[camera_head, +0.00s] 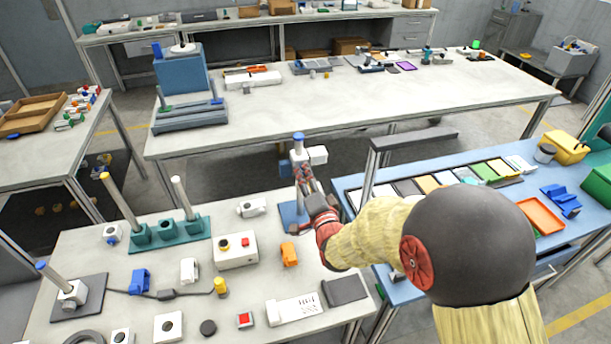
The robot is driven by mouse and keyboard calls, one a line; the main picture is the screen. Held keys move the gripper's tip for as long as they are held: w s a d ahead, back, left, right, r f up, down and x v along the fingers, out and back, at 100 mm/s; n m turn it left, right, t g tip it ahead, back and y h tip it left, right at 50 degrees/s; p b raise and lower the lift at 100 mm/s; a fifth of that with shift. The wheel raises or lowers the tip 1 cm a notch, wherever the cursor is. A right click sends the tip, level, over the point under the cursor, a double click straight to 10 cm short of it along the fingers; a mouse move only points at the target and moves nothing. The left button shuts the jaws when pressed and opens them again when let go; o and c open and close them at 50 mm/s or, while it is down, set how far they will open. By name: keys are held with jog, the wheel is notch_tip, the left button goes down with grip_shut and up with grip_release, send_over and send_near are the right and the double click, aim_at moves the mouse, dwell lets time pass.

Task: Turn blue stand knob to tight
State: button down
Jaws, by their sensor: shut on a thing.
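The blue stand has a blue base plate (291,213) at the back right edge of the near table. Its upright post (298,143) has a blue cap and carries a white clamp block (317,155) near the top. My gripper (304,178) reaches in from the right, its fingers against the stand just below the block. It is shut on the stand's knob, which the fingers hide. The knob's turn angle cannot be made out. My arm covers part of the base and post.
A teal stand (168,232) with upright rods, a white box with buttons (236,250) and an orange part (289,254) lie left of my gripper. A dark bar on a post (413,140) and the blue side table (345,183) lie to the right.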

jog(key=c, duration=1.5)
grip_release()
jog(key=shift+c, duration=0.2)
jog(key=shift+o, duration=0.2)
jog(key=v, duration=1.2)
